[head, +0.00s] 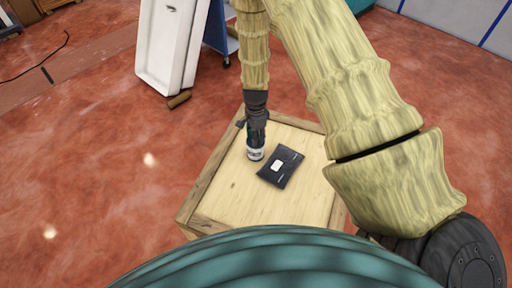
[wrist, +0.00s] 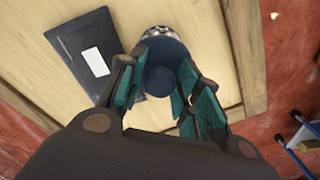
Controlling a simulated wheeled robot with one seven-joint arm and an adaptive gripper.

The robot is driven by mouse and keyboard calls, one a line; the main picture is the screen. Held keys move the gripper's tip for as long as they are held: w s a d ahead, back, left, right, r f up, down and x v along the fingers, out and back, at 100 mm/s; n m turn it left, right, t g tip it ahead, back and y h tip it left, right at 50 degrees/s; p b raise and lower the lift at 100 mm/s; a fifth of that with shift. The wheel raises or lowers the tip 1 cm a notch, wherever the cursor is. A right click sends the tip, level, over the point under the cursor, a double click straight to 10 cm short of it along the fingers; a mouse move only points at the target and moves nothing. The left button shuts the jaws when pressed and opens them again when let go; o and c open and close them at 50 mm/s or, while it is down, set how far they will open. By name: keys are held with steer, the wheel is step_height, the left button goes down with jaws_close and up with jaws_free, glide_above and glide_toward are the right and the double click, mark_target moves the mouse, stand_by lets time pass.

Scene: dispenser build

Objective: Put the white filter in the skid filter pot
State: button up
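A short cylinder with a white, dark-marked side (head: 255,154) and a dark blue top is at the crate top, under my gripper; I take it for the white filter. In the wrist view, its dark blue top (wrist: 168,58) sits between the fingers, with a patterned white rim at the far edge. My gripper (head: 256,140) points down at it. In the wrist view, my gripper (wrist: 161,82) has its teal pads against both sides of the cylinder. Whether its base rests on the wood is hidden. I cannot make out the skid filter pot in either view.
A wooden crate (head: 225,200) bears the cylinder. A flat black pouch (head: 291,157) with a white label lies close to its right; it is at upper left in the wrist view (wrist: 75,42). A white panel (head: 165,45) and blue cart (head: 220,30) stand behind.

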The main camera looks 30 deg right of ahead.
jaws_close()
